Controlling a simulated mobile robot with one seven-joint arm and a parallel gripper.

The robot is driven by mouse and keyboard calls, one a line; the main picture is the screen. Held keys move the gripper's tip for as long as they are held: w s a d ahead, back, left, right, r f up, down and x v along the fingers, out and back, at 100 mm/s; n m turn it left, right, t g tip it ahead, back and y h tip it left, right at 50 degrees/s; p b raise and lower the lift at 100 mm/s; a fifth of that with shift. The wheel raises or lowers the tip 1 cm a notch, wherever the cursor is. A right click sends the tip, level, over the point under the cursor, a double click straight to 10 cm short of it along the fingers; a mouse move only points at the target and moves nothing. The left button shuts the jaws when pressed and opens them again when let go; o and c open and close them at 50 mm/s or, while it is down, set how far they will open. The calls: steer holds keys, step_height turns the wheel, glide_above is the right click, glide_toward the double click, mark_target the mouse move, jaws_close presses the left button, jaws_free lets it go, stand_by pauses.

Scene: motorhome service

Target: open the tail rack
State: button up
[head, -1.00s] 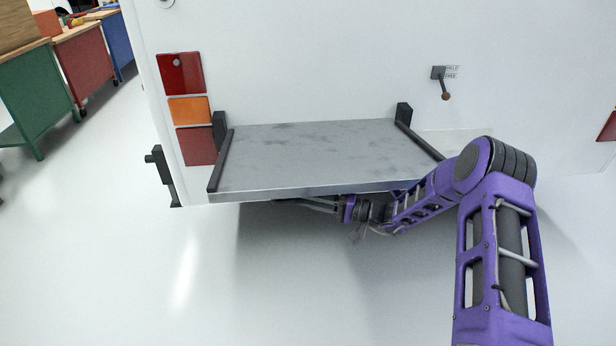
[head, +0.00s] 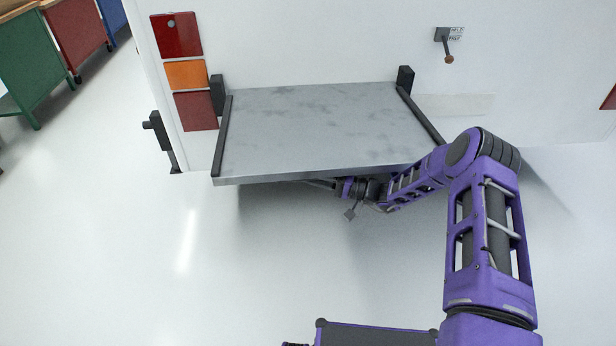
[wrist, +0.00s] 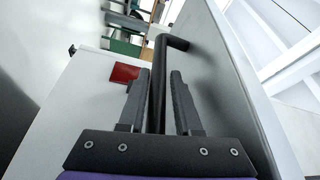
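The tail rack (head: 320,130) is a grey panel sticking out from the white rear wall, with its front edge toward me. In the wrist view, a dark bar handle (wrist: 163,52) stands off the rack's grey face (wrist: 225,85). My gripper (wrist: 160,75) has one finger on each side of this bar and looks shut on it. In the head view my arm reaches to the rack's front edge, and the fingers are hidden under it. A small lever (head: 448,47) with a brown knob is on the wall at the upper right; its knob hangs down by the FREE label.
Dark side arms (head: 222,135) flank the rack. A black bracket (head: 162,142) juts out at the wall's left corner. Green (head: 28,65) and red (head: 75,30) workbenches stand at the far left. The floor below the rack is clear.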

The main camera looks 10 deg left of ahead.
steer(key=shift+o, duration=1.1)
steer(key=shift+d, duration=0.1)
steer(key=s+d, duration=0.1)
steer(key=d, duration=0.7)
steer(key=s+d+f, duration=0.1)
steer(key=d, duration=0.8)
steer(key=shift+s+f, duration=0.25)
steer(key=shift+f, duration=0.05)
